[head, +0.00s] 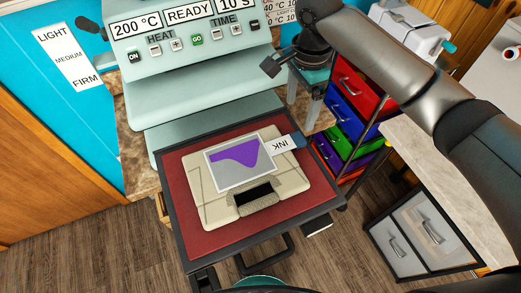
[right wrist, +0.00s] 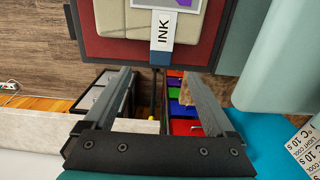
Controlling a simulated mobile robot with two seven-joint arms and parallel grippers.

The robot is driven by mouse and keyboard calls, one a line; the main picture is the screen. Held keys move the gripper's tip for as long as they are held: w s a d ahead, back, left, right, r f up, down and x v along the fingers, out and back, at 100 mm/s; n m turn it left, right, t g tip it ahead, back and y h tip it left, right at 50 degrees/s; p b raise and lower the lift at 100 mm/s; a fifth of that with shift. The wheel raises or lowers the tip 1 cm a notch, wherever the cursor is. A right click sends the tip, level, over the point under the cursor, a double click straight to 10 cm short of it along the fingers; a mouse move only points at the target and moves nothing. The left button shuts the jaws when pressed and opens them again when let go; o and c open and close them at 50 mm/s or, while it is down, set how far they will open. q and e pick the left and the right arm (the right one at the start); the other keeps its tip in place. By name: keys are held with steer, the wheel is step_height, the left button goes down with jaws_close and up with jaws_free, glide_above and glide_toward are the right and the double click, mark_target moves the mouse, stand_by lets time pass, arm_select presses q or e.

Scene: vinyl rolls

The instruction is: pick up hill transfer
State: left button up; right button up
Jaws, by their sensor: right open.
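The hill transfer (head: 240,157) is a pale sheet with a purple hill shape. It lies flat on a cream item (head: 215,210) with a grey-edged dark opening, on the red press bed (head: 185,235). A white tab marked INK with a blue end (head: 284,144) sticks out at the sheet's right corner. In the right wrist view the INK tab (right wrist: 161,30) is at the top, ahead of the fingertips. My right gripper (head: 279,64) is open and empty, above and behind the tab; its spread fingers (right wrist: 160,78) show in the wrist view. My left gripper is out of view.
The pale green heat press (head: 190,60) reads 200 °C, READY and 10 S, and stands behind the bed. A rack of coloured drawers (head: 350,105) is at the right, beside a worktop (head: 430,160) over grey drawers (head: 425,230). Wooden floor shows at the lower left.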

mark_target(293, 140)
step_height(293, 140, down, 11)
steer(key=shift+w+a+f+b, duration=0.1)
steer(key=shift+b, duration=0.35)
steer(key=c, duration=1.4)
steer(key=shift+r, duration=0.25)
